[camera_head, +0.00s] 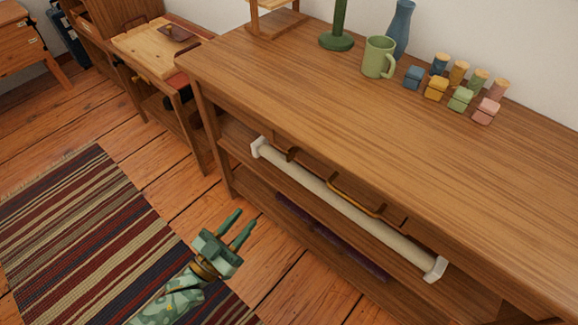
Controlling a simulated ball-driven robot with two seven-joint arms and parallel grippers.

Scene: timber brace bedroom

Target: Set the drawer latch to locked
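My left gripper (244,219) is open and empty, above the wooden floor in front of the long wooden dresser (400,110). A drawer with a brass handle (354,196) sits under the dresser's top. A long cream bar (345,208) with white end brackets runs across the dresser front, just before the drawer handle. My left gripper is apart from the bar, to its lower left. I cannot make out which part is the drawer latch, or its setting. My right gripper is not in view.
A green mug (378,57), a blue vase (401,28), a green stand (337,38) and several coloured blocks (460,98) stand on the dresser top. A striped rug (85,235) lies on the floor at left. A small wooden table (152,50) stands beyond the dresser's left end.

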